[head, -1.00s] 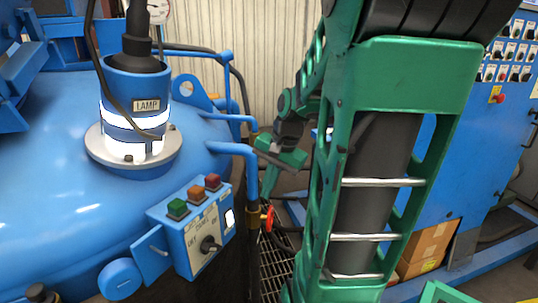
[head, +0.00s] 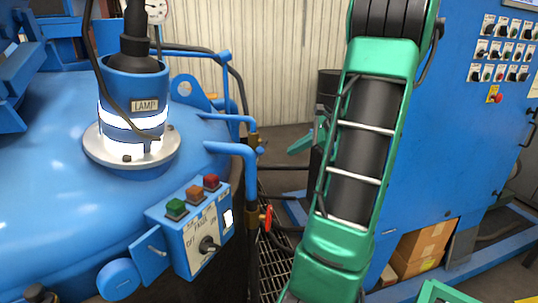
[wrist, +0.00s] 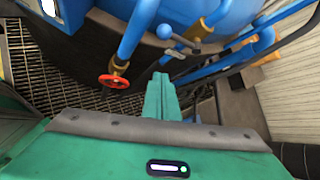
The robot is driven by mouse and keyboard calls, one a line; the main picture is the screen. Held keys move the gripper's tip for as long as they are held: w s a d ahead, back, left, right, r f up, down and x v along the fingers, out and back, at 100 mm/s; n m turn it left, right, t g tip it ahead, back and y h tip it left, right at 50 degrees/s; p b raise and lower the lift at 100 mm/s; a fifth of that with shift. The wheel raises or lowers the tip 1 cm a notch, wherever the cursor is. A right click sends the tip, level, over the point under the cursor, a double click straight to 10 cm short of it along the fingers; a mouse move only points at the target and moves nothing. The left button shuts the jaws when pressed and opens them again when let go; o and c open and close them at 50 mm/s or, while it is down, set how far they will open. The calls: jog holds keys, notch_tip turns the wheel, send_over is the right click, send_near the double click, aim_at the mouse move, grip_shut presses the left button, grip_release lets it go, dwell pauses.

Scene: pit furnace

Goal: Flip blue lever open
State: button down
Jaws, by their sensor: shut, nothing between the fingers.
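The blue lever (wrist: 165,32) is a ball-tipped handle on a brass valve (wrist: 196,30) in a blue pipe, at the top of the wrist view. In the head view, the lever (head: 259,150) is small beside the brass fitting, right of the blue vessel; its exact angle is hard to tell. My gripper (wrist: 160,80) is shut and empty, its green fingers pointing toward the pipes, with the lever beyond the tips and apart from them in the picture. In the head view, my arm hides most of the gripper; a green tip (head: 301,144) shows at its left.
A red valve handle (wrist: 113,81) is on the neighbouring blue pipe. A control box (head: 195,235) with buttons sits on the vessel (head: 60,190). A blue cabinet (head: 440,150) stands to the right. Floor grating (wrist: 60,80) and dark hoses lie below the pipes.

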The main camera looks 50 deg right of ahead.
aim_at(262, 146)
jog(key=x, duration=1)
jog(key=shift+w+a+r, duration=0.2)
jog(key=shift+a+r, duration=0.35)
jog(key=shift+r, duration=0.25)
jog(key=shift+w+a+r, duration=0.2)
jog(key=shift+a+r, duration=0.3)
jog(key=shift+r, duration=0.35)
jog(key=shift+r, duration=0.2)
